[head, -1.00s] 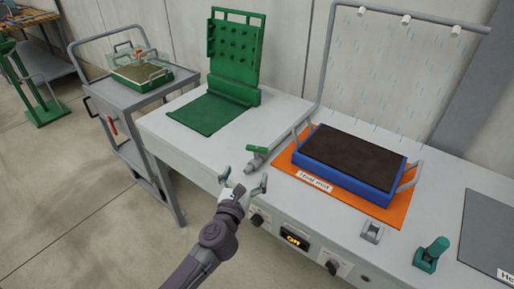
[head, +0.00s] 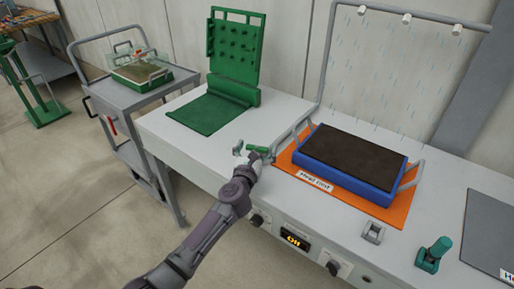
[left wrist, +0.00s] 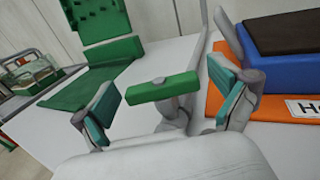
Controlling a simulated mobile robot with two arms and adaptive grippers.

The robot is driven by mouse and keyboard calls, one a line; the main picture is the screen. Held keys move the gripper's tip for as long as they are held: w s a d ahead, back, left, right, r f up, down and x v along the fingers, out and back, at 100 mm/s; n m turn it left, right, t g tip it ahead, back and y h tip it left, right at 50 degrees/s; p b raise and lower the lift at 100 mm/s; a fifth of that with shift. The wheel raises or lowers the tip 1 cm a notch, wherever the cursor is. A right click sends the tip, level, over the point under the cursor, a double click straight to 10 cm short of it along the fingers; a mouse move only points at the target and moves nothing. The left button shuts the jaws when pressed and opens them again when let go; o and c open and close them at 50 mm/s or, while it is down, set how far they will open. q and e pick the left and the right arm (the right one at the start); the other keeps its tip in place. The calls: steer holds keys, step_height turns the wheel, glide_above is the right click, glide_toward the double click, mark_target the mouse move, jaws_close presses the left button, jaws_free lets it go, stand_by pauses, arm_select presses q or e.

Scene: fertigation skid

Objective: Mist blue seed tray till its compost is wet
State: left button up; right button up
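The blue seed tray (head: 345,178) sits on an orange mat (head: 390,212), filled with dark brown compost (head: 355,152). Nozzles (head: 407,18) on a grey pipe frame hang above and behind it, with thin pale-blue streaks below them. A valve with a green lever (head: 258,150) stands on the bench left of the tray. My left gripper (head: 255,155) is open around the lever; in the left wrist view the green lever (left wrist: 163,90) lies between the two spread fingers, apart from both. My right gripper is out of view.
A green pegboard stand (head: 235,55) is at the back left of the bench. A trolley (head: 125,95) holds a green tray (head: 143,76). A small orange display (head: 294,240) is on the bench front.

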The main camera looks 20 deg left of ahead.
arm_select(q)
steer(key=c, duration=1.1)
steer(key=shift+a+r+m+h+p, duration=0.1)
steer(key=shift+r+m+h+p, duration=0.15)
steer(key=shift+m+h+p, duration=0.7)
steer(key=m+h+p, duration=0.1)
steer(key=h, duration=0.2)
steer(key=shift+f+g, duration=0.2)
steer(key=shift+g, duration=0.1)
steer(key=shift+f+m+g+h, duration=0.1)
steer(key=shift+m+g+h, duration=0.2)
steer(key=shift+m+h, duration=0.65)
steer(key=o, duration=1.1)
steer(key=shift+o, duration=0.2)
steer(key=shift+s, duration=0.1)
